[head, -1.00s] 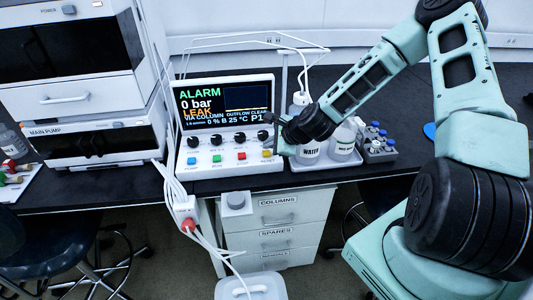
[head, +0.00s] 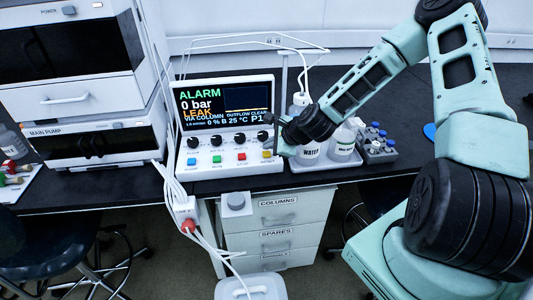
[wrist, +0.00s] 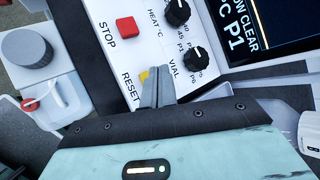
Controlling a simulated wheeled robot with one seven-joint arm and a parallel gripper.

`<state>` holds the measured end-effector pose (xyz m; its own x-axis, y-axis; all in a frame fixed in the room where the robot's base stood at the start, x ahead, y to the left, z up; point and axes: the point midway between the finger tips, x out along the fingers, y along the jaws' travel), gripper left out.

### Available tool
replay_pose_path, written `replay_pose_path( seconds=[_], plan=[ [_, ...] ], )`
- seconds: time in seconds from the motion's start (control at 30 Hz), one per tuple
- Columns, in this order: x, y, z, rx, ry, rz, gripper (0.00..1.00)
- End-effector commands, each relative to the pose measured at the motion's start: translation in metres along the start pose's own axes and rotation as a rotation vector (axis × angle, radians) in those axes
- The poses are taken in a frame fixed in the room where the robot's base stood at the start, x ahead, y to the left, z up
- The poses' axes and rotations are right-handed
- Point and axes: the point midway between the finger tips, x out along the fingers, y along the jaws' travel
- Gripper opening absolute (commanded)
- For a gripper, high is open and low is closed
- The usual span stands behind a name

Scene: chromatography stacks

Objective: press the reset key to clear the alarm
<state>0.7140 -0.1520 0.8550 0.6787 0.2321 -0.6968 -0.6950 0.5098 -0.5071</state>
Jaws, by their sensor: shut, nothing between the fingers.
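The yellow reset key (head: 267,154) is the rightmost of the coloured keys on the white control panel (head: 205,170). Its screen (head: 225,103) reads ALARM, 0 bar, LEAK. My gripper (head: 279,149) is shut and empty at the panel's right end, beside the key in the head view. In the wrist view my closed fingertips (wrist: 157,72) overlap the yellow key (wrist: 144,76), which shows only in part next to the RESET label. I cannot tell whether the fingertips touch it.
The red stop key (wrist: 126,29) and black knobs (wrist: 177,12) are close to the fingers. A tray with white bottles (head: 341,146) stands just right of the panel, with a rack of blue-capped vials (head: 377,143) beyond. White cables (head: 172,185) hang at the left.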

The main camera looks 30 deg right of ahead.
Motion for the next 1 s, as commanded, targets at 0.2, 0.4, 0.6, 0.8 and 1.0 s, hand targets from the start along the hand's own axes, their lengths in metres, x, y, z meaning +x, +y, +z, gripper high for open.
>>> replay_pose_path(
  seconds=[0.2, 0.4, 0.6, 0.8, 1.0],
  plan=[
    [0.0, 0.0, 0.0, 0.0, 0.0, 0.0, 0.0],
    [0.0, 0.0, 0.0, 0.0, 0.0, 0.0, 0.0],
    [0.0005, 0.0004, -0.0004, 0.0, 0.0, 0.0, 0.0],
    [0.005, 0.0037, -0.0037, 0.001, 0.0, 0.0, 0.0],
    [0.0058, 0.0041, -0.0043, 0.0, 0.0, 0.0, 0.0]
  ],
)
